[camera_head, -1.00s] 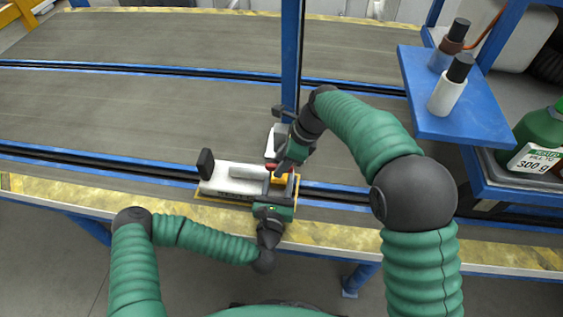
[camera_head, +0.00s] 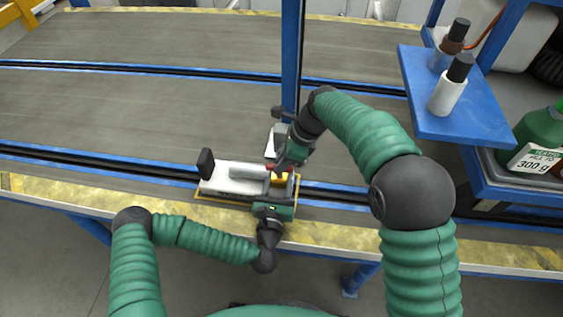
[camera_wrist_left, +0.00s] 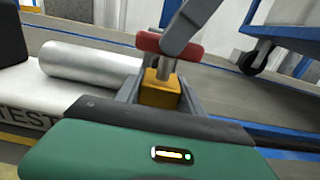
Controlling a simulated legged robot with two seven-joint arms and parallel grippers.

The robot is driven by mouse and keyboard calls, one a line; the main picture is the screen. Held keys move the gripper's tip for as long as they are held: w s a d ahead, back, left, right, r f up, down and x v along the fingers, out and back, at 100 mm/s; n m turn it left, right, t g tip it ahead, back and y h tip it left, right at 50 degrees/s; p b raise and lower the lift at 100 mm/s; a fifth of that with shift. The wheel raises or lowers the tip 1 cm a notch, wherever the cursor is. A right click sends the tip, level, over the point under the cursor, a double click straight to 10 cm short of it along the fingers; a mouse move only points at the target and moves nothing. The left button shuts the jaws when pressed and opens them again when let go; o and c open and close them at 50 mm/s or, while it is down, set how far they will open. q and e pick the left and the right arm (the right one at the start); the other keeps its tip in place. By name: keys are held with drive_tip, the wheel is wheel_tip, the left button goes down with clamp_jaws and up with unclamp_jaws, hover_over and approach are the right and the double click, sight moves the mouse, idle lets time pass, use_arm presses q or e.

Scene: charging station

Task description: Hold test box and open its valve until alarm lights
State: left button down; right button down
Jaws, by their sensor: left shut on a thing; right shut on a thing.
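The test box (camera_head: 218,185) is a white base with "TEST" lettering, at the bench's front edge; it shows in the left wrist view (camera_wrist_left: 28,104). A silver cylinder (camera_wrist_left: 90,64) lies on it, with a yellow block (camera_wrist_left: 159,88) at the cylinder's right end. A red valve handle (camera_wrist_left: 148,41) sits above the block. My left gripper (camera_head: 278,190) is shut on the test box from the front, its grey fingers either side of the yellow block. My right gripper (camera_head: 279,167) is shut on the valve from above. No lit alarm can be made out.
A blue post (camera_head: 291,60) rises behind the box. A blue shelf (camera_head: 425,105) with two bottles stands at right, above a green bottle (camera_head: 538,137). The grey bench surface (camera_head: 110,120) left of the box is clear.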

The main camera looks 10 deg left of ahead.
drive_tip(key=shift+w, duration=0.1)
drive_tip(key=n+g, duration=0.1)
drive_tip(key=n, duration=0.1)
drive_tip(key=n+g, duration=0.1)
drive_tip(key=n, duration=0.2)
drive_tip(key=shift+w, duration=0.2)
drive_tip(key=n, duration=0.3)
drive_tip(key=n+g+h, duration=0.1)
drive_tip(key=n, duration=0.1)
drive_tip(key=shift+w+a+n+h, duration=0.15)
drive_tip(key=shift+n+h, duration=0.15)
drive_tip(key=shift+n, duration=0.1)
drive_tip(key=shift+g, duration=0.3)
drive_tip(key=c, duration=1.4)
unclamp_jaws()
drive_tip(key=shift+o, duration=0.2)
